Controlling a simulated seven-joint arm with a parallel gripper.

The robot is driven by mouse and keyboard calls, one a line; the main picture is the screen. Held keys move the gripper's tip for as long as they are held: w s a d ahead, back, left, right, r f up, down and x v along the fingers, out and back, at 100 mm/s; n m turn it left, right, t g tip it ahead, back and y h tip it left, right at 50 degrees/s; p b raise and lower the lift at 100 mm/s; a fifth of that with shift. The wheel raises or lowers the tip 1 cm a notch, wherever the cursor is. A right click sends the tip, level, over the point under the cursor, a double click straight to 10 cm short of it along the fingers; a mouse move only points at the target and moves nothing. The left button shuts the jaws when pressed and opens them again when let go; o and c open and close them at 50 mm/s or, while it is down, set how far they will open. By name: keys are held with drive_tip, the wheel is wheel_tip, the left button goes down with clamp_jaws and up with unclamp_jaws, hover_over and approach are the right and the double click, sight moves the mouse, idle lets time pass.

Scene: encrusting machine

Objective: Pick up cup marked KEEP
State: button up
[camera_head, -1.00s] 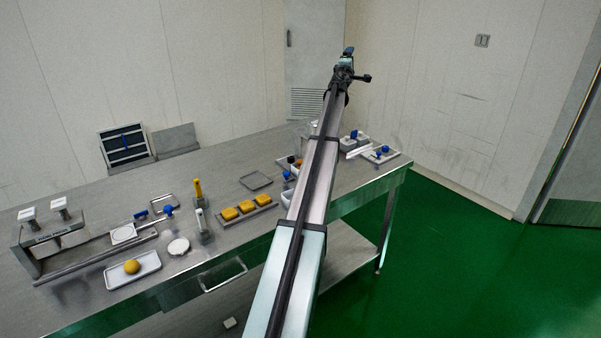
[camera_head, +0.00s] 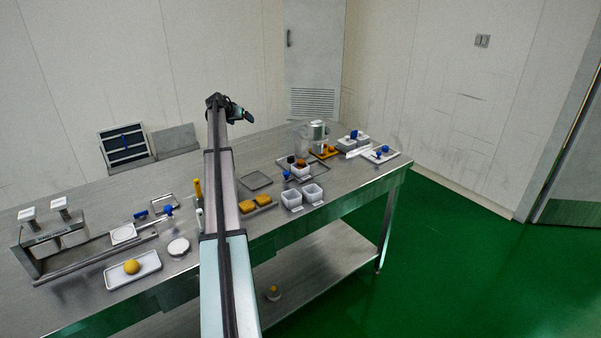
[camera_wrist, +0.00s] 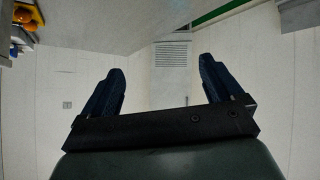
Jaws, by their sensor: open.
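Two white square cups, a left one (camera_head: 291,199) and a right one (camera_head: 313,193), stand side by side near the table's front edge in the head view. Small labels lie in front of them, too small to read, so I cannot tell which cup is marked KEEP. My gripper (camera_head: 246,116) is raised above the back of the table, to the left of and well above the cups. In the wrist view my gripper (camera_wrist: 160,68) has its two dark fingers spread apart with nothing between them. Neither white cup can be made out in the wrist view.
A tray of yellow pieces (camera_head: 247,210) sits left of the cups, partly behind my arm. Behind them are a tray with small jars (camera_head: 300,168) and a clear container (camera_head: 304,143). A white tray with a yellow ball (camera_head: 132,268) is at left.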

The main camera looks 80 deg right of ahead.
drive_tip(key=w+a+f+m+y, duration=0.1)
drive_tip(key=w+a+f, duration=0.1)
drive_tip(key=w+a, duration=0.1)
drive_tip(key=m+y, duration=0.6)
drive_tip(key=m, duration=0.2)
approach(296, 175)
drive_tip(key=shift+g+h, duration=0.3)
drive_tip(key=shift+g, duration=0.2)
drive_tip(key=x, duration=0.2)
drive_tip(key=d+x, duration=0.1)
drive_tip(key=x, duration=0.4)
drive_tip(key=shift+w+d, duration=0.1)
drive_tip(key=shift+d, duration=0.3)
drive_tip(key=c, duration=1.2)
drive_tip(key=shift+r, duration=0.1)
